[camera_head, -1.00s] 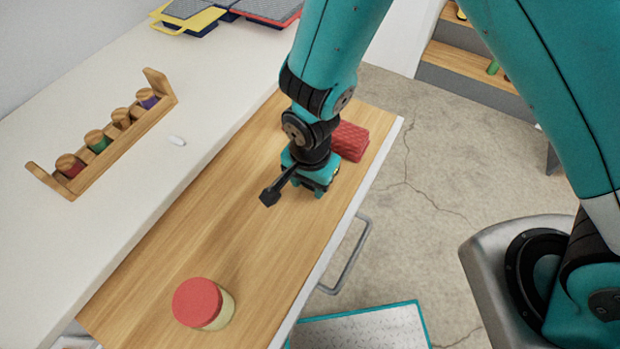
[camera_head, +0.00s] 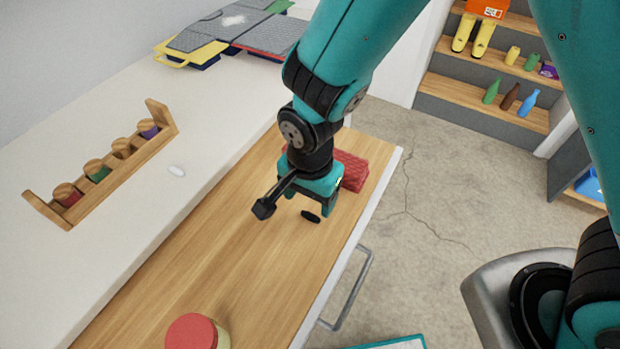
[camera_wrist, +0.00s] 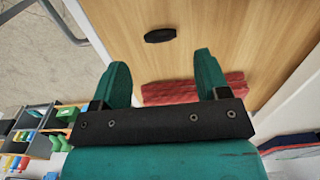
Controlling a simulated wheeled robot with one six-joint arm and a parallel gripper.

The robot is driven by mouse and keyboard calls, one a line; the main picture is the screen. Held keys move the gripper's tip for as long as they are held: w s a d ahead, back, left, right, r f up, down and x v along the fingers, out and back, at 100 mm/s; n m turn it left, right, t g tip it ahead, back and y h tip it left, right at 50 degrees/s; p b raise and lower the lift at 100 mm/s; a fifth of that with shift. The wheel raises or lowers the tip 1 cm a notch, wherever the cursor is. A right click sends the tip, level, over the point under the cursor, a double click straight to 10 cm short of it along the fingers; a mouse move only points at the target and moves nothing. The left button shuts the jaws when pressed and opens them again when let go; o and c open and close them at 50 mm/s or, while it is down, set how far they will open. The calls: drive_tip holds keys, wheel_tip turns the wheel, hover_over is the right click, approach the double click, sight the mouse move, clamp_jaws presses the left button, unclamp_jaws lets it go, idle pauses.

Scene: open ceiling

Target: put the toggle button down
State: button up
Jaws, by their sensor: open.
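The toggle button (camera_head: 311,216) is a small black oval piece lying on the wooden drawer-top surface (camera_head: 235,245). It also shows in the wrist view (camera_wrist: 160,35), beyond the fingertips and apart from them. My gripper (camera_head: 312,205) is open and empty, a little above the surface and the button. In the wrist view its two teal fingers (camera_wrist: 163,75) are spread apart with nothing between them but the wood and a red block behind.
A red ridged block (camera_head: 352,170) lies just behind my gripper. A red-lidded jar (camera_head: 192,333) stands at the front. The wood between jar and gripper is clear.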

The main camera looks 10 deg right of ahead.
wheel_tip(320, 180, up, 6)
wheel_tip(320, 180, up, 9)
drive_tip(key=n+y, duration=0.2)
drive_tip(key=n, duration=0.4)
hover_over(310, 217)
drive_tip(key=s+d, duration=0.3)
drive_tip(key=d, duration=0.2)
drive_tip(key=s+d+r+n+y, duration=0.2)
drive_tip(key=s+d+r+n, duration=0.3)
drive_tip(key=s+r+n, duration=0.1)
drive_tip(key=s+n, duration=0.1)
drive_tip(key=n, duration=0.1)
drive_tip(key=shift+s+r+n, duration=0.25)
drive_tip(key=shift+r+n, duration=0.15)
